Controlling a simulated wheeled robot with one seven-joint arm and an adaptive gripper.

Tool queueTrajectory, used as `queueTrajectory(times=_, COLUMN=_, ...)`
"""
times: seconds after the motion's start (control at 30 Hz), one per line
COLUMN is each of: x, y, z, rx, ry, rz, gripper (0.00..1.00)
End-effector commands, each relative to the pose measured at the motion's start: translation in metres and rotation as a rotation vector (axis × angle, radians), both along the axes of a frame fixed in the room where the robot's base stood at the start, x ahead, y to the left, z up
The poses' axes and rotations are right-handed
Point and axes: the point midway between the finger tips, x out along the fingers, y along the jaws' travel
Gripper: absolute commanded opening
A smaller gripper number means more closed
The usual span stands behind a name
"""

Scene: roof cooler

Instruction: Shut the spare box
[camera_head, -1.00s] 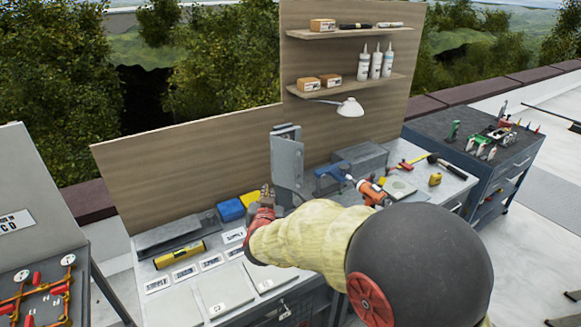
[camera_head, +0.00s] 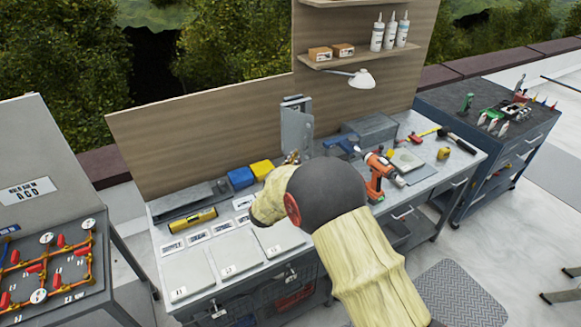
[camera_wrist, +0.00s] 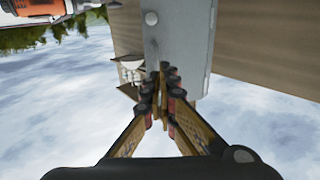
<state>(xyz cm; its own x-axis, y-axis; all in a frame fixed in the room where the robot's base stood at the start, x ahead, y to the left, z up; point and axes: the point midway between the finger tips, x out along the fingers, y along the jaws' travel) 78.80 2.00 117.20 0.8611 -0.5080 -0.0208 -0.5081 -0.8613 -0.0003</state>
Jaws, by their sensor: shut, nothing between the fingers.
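A grey upright box with a tall flat door panel (camera_head: 297,130) stands at the back of the workbench, against the wooden board; I take it to be the spare box. The panel appears swung out from the body, but how far is unclear. In the wrist view a grey metal face (camera_wrist: 182,40) with a round knob fills the top middle. My gripper (camera_wrist: 163,75) is shut and empty, its tips in front of that face; contact cannot be told. In the head view my gripper (camera_head: 291,158) is at the panel's lower left, partly hidden by my arm.
An orange drill (camera_head: 377,175) and a grey case (camera_head: 370,130) are right of the panel. A lamp (camera_head: 358,79) hangs above.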

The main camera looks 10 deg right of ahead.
Motion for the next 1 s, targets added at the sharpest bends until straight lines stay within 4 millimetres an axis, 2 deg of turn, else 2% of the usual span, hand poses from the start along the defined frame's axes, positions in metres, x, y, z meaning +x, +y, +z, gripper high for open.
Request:
queueTrajectory(times=0.1, x=0.019, y=-0.012, z=-0.001, rx=-0.001, ry=0.0, rz=-0.001, gripper=0.0)
queueTrajectory(times=0.33, x=0.04, y=-0.024, z=-0.001, rx=-0.001, ry=-0.001, rz=0.0, gripper=0.0)
queueTrajectory(times=1.0, x=0.045, y=-0.031, z=-0.002, rx=-0.001, ry=-0.001, rz=0.025, gripper=0.0)
